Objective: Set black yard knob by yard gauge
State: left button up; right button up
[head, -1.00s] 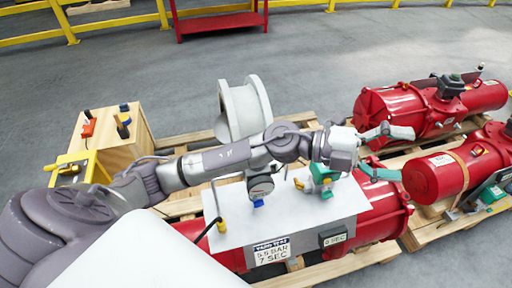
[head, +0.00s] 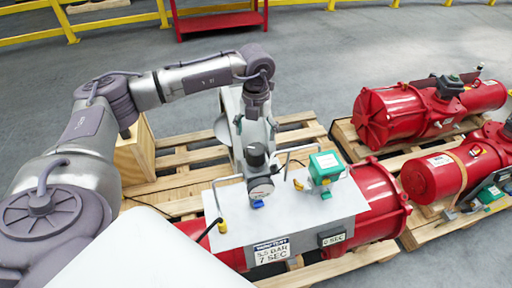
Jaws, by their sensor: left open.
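The gauge (head: 260,190), a round dial with a blue piece at its foot, stands at the rear left of the white panel (head: 225,233). My left gripper (head: 256,140) hangs down from my bent arm, open, directly above and behind the gauge in the head view. A dark round piece (head: 256,155) shows just above the dial. I cannot tell whether it is the black knob or part of my gripper. A small dark piece (head: 125,133) shows by the wooden box (head: 135,155), mostly behind my arm. My right gripper is out of view.
A green-topped unit (head: 325,166) and a wire handle stand right of the gauge. A pale cylinder (head: 230,105) stands behind my gripper. Red actuators (head: 400,115) lie on pallets at right.

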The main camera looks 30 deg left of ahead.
aim_at(256, 148)
pick_arm(q)
notch_tip(256, 148, down, 8)
jog(key=shift+f+p, duration=0.15)
jog(key=shift+p, duration=1)
jog(key=c, duration=1.2)
jog(key=shift+o, duration=0.2)
